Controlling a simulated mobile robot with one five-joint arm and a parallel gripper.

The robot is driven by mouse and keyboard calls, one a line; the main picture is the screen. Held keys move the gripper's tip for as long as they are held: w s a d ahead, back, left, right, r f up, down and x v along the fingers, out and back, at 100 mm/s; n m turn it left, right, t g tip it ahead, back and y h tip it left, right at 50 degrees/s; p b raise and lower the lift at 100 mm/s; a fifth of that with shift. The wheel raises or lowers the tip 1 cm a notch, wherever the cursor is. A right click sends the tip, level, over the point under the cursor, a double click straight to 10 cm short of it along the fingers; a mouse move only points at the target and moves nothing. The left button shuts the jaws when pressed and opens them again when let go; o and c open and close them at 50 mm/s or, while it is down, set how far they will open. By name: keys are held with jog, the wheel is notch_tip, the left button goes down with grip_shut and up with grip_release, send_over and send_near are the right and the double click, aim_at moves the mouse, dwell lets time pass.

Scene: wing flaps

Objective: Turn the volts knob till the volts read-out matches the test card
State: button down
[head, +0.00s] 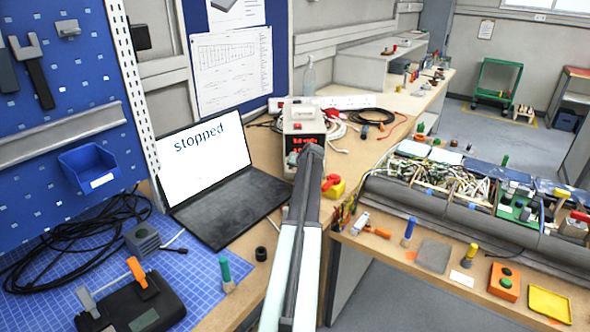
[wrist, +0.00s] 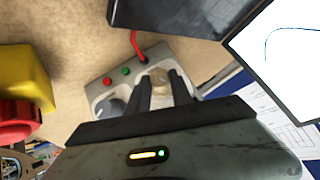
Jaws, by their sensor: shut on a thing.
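The power supply (head: 303,113) stands at the back of the bench in the head view, with red lit digits too small to read. Its grey front panel (wrist: 128,88) shows in the wrist view with a red and a green terminal and two knobs. My gripper (wrist: 166,92) is shut on the pale knob (wrist: 168,76) at the right of that panel. The grey knob (wrist: 110,104) on the left is free. In the head view my gripper (head: 312,152) covers part of the supply's front. I cannot make out the volts label or a test card.
A laptop (head: 225,205) reading "stopped" stands left of my arm. A red and yellow stop button (head: 333,186) sits close on the right. A black cap (head: 261,253) lies in front of the laptop. Cables lie behind the supply.

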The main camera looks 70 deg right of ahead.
jog(key=shift+s+d+f+m+t+y+b, duration=0.1)
jog(key=shift+s+f+m+t+y+b, duration=0.1)
jog(key=shift+m+t+b, duration=0.3)
jog(key=shift+s+f+m+t+y+b, duration=0.1)
jog(key=shift+f+m+t+y+b, duration=0.1)
jog(key=shift+t+b, duration=0.5)
jog(key=shift+m+t+b, duration=0.4)
jog(key=shift+t+b, duration=0.2)
jog(key=shift+b, duration=0.05)
jog(key=shift+r, duration=0.15)
jog(key=c, duration=1.1)
grip_release()
jog(key=shift+c, duration=0.2)
jog(key=p+v, duration=0.3)
jog(key=v, duration=0.5)
jog(key=shift+p, duration=0.35)
